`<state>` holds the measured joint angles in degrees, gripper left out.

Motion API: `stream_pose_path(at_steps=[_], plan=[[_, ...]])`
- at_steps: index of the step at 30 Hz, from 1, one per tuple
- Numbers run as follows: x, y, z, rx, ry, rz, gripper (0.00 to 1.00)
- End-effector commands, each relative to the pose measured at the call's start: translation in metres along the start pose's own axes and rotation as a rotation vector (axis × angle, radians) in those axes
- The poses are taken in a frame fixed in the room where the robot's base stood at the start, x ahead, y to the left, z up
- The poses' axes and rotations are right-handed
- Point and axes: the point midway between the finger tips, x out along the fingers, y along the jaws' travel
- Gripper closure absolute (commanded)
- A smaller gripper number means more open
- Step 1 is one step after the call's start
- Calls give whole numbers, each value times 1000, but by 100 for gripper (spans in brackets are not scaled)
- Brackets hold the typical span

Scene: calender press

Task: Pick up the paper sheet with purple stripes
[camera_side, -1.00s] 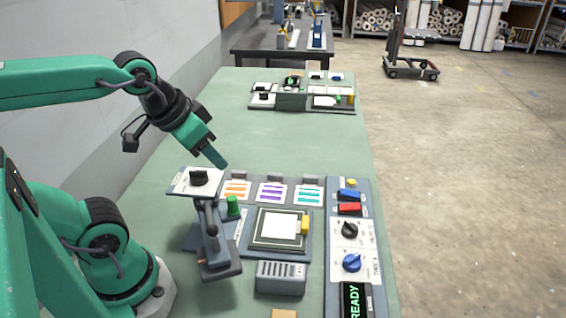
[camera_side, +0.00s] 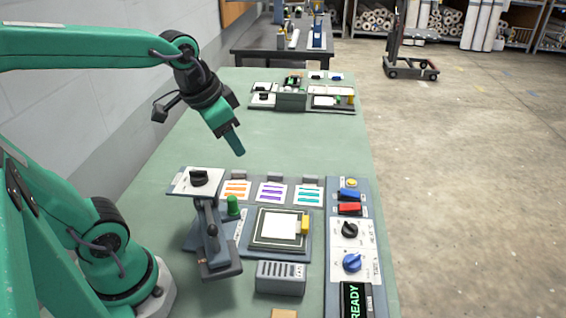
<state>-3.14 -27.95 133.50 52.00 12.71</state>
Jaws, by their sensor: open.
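The paper sheet with purple stripes (camera_side: 271,193) lies flat in the middle of a row of three sheets. The sheet with orange stripes (camera_side: 236,190) is to its left and the sheet with teal stripes (camera_side: 309,195) to its right. My gripper (camera_side: 239,151) is in the air above and behind the row, to the left of the purple sheet. It points down and is open. It appears empty, and its jaws are seen from the side, so the gap between them does not show.
In front of the sheets is a press plate (camera_side: 255,243) with a white sheet on it. A press with a black knob (camera_side: 199,178) stands at left, beside a green knob (camera_side: 233,205). A control panel (camera_side: 338,262) reading READY is at right.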

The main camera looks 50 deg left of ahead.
Motion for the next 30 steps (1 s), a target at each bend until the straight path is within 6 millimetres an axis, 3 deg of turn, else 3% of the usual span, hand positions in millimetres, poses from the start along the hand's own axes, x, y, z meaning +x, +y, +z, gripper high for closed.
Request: stream_pose_path(at_steps=[14,30], plan=[[54,-41,-58,228,-139,28,58],[150,-94,-95,480,-272,118,58]])
